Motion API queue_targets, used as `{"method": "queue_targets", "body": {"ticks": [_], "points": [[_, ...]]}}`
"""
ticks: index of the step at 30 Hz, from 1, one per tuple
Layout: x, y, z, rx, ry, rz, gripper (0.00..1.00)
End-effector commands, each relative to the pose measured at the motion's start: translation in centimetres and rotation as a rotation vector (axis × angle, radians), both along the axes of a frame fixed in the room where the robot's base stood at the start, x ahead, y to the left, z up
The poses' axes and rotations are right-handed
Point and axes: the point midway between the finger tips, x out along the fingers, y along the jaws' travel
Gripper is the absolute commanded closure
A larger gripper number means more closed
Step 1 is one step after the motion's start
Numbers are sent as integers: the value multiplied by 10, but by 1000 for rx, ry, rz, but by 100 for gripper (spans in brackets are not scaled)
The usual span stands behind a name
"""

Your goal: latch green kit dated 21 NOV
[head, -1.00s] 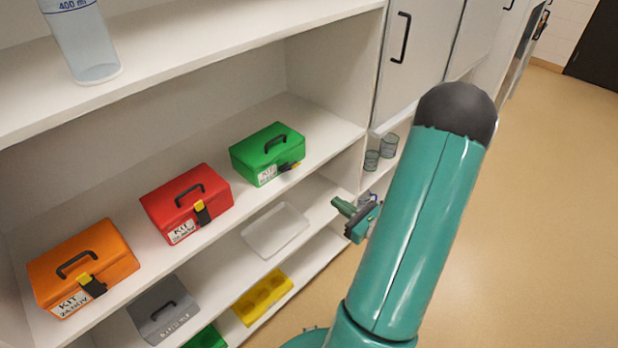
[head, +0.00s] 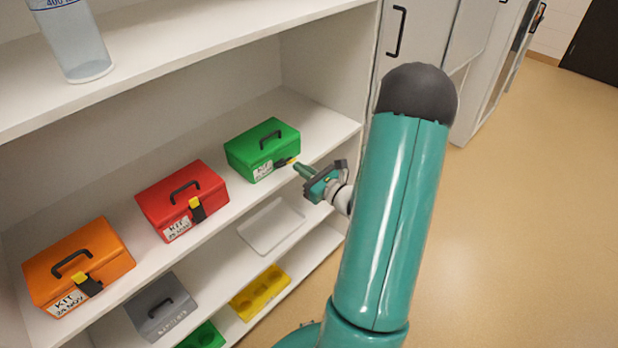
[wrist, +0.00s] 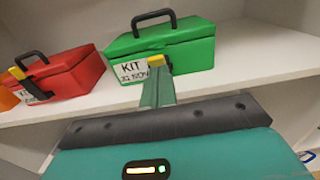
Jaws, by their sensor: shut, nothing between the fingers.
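In the wrist view the green kit (wrist: 160,52) has a white label reading KIT and a date too blurred to be sure of. Its latch (wrist: 157,62) shows a yellow part at the front, mostly hidden behind my fingers. My gripper (head: 297,167) is shut and empty, its tip just in front of the kit's latch; it also shows in the wrist view (wrist: 157,82). I cannot tell whether it touches the latch.
A red kit (head: 180,198) and an orange kit (head: 75,265) stand to the left on the same shelf (head: 225,205). Below are a grey box (head: 160,308), a white tray (head: 271,226) and a yellow holder (head: 260,291). Open floor (head: 510,240) lies to the right.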

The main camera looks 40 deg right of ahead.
Motion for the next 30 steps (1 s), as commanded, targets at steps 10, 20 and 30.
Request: {"method": "queue_targets", "body": {"ticks": [10, 20, 30], "points": [[1, 0, 1, -1, 1, 0, 100], [4, 1, 10, -8, 78, 2, 100], [18, 1, 33, -19, 328, 2, 100]]}}
